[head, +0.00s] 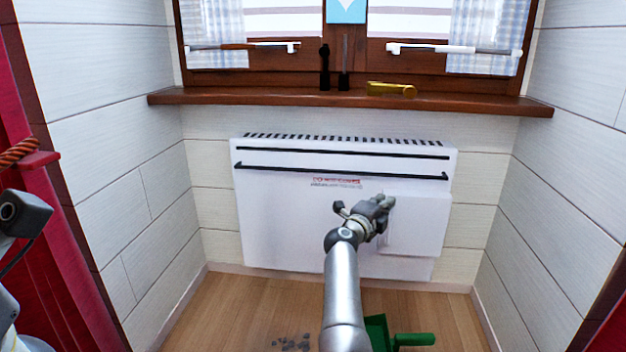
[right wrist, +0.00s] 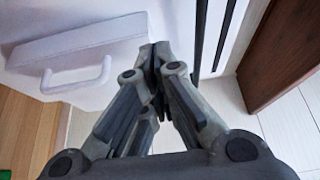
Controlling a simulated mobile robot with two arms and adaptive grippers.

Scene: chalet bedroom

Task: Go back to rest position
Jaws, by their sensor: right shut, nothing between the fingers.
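My right gripper (head: 384,207) is shut and empty, in front of a white wall heater (head: 280,215). In the right wrist view its fingertips (right wrist: 155,58) meet. A raised white panel (head: 420,225) on the heater is beside and partly behind the gripper. The wrist view shows a white handle (right wrist: 78,76) beside the fingers. I cannot tell whether the gripper touches the panel. My left gripper does not show; only parts of my left side are at the left edge.
A wooden sill (head: 240,98) above the heater bears a yellow cylinder (head: 391,89) and dark upright objects. On the wood floor (head: 235,300) are a green dustpan-like object (head: 414,339) and grey bits (head: 291,342). White plank walls close both sides.

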